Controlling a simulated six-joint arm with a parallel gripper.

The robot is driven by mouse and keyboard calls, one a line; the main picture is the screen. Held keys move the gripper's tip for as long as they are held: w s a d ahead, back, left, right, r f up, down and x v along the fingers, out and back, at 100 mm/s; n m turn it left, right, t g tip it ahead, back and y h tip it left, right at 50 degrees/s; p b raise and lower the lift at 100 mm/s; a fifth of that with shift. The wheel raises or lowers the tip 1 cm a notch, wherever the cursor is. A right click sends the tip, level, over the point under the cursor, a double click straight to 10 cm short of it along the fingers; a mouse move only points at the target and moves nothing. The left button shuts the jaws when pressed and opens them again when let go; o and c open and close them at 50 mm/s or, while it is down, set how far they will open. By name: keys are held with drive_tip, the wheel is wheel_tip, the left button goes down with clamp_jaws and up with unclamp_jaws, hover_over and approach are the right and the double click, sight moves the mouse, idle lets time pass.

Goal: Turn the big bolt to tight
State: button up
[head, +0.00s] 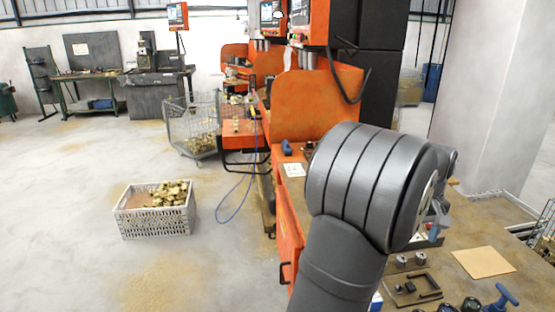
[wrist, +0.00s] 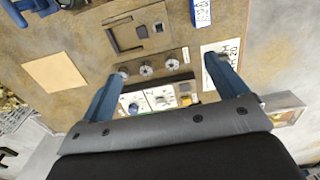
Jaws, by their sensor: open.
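My gripper (wrist: 166,67) is open in the wrist view, its two blue fingers spread wide over a workbench, with nothing seen between the tips that it touches. Between the fingers lies a light panel (wrist: 160,98) with small dark and round fittings. Just beyond it is a row of small round metal pieces (wrist: 145,70). I cannot tell which of these, if any, is the big bolt, nor how tight it is. In the head view my arm hides most of the gripper and panel; round metal pieces (head: 402,261) show beside it.
A dark recessed plate (wrist: 138,31), a tan sheet (wrist: 56,73) and a white-and-blue box (wrist: 201,12) lie on the bench. In the head view, a blue-handled tool (head: 501,297) is at the front, and a crate of brass parts (head: 155,226) stands on the floor.

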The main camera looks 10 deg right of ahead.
drive_tip(key=c, duration=1.1)
drive_tip(key=shift+d+f+m, duration=0.1)
drive_tip(key=shift+d+m, duration=0.35)
drive_tip(key=shift+m, duration=0.45)
drive_tip(key=d+m+y, duration=0.3)
drive_tip(key=d+m, duration=0.1)
drive_tip(key=m, duration=0.5)
drive_tip(key=m+y, duration=0.1)
drive_tip(key=m, duration=0.6)
approach(398, 286)
drive_tip(key=x, duration=0.8)
drive_tip(key=shift+f, duration=0.25)
drive_tip(key=shift+y, duration=0.3)
clamp_jaws()
